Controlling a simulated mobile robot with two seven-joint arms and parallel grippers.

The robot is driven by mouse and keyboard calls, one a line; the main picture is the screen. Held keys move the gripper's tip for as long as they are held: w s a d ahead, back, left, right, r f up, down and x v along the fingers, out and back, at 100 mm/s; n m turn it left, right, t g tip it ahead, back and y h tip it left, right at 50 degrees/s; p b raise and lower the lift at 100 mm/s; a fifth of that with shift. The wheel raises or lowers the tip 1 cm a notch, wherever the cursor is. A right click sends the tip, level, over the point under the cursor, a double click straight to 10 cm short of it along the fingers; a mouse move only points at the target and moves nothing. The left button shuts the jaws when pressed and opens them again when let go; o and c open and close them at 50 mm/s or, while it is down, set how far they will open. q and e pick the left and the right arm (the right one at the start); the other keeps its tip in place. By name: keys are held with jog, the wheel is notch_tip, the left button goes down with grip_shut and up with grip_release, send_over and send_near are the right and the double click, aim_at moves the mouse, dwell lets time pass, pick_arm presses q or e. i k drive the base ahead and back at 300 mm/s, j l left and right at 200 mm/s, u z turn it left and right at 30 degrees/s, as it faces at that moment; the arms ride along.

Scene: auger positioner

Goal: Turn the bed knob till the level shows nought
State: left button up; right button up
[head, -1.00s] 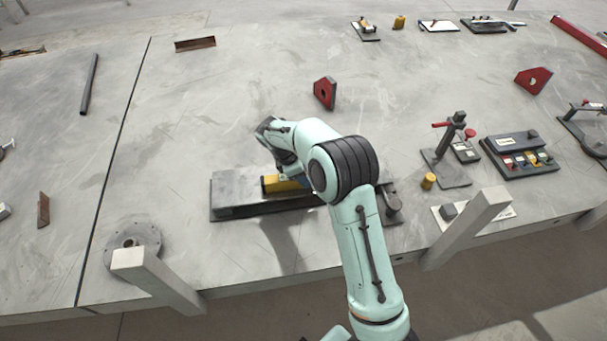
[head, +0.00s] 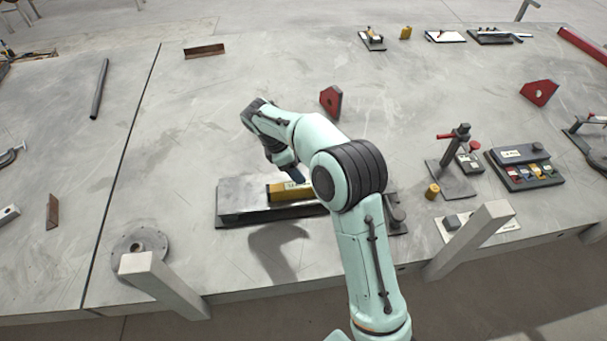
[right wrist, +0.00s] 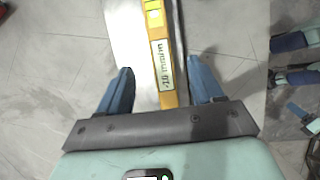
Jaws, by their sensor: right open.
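The grey bed (head: 240,197) is a long block near the table's front edge. A yellow level (head: 290,193) lies on top of it, partly hidden by my right arm. In the right wrist view the level (right wrist: 163,62) runs lengthwise, with a label and a yellow-green vial at the top; the bubble reading is too small to tell. My right gripper (head: 295,174) is above the level. In the right wrist view its blue fingers (right wrist: 160,68) are apart, one each side of the level, holding nothing.
A round flange (head: 138,246) lies left of the bed. A red angled block (head: 331,101) stands behind it. To the right are a clamp stand (head: 455,165), a yellow cylinder (head: 432,191) and a button box (head: 525,165). The table left of and behind the bed is mostly clear.

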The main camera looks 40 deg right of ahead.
aim_at(397, 215)
jog(key=k, duration=1)
